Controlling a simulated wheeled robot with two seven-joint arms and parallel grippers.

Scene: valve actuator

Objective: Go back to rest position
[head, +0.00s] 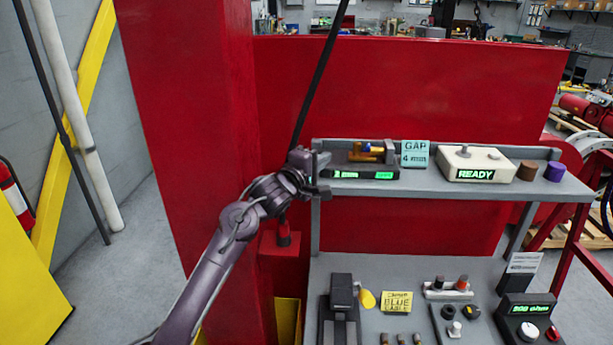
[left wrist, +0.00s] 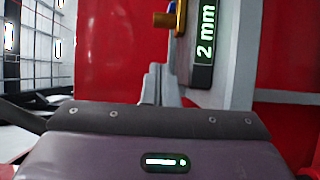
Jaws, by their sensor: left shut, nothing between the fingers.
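My left arm comes in from the lower left in the head view. Its gripper (head: 322,175) is at the left end of the upper grey shelf, beside the dark device with a green display (head: 350,172). The gripper is shut and empty. In the left wrist view, my gripper's purple housing fills the bottom, and the dark device's side with a "2 mm" label (left wrist: 204,50) shows above it. A brass part (left wrist: 168,19) sits at its left. The exact clearance between gripper and shelf is hard to tell. My right gripper is not in view.
The upper shelf (head: 430,188) also holds a teal "GAP" card (head: 415,154), a white "READY" box (head: 478,164), and brown (head: 527,170) and purple (head: 555,171) cylinders. The lower bench (head: 400,270) carries several tools. A red column (head: 190,100) stands behind my arm.

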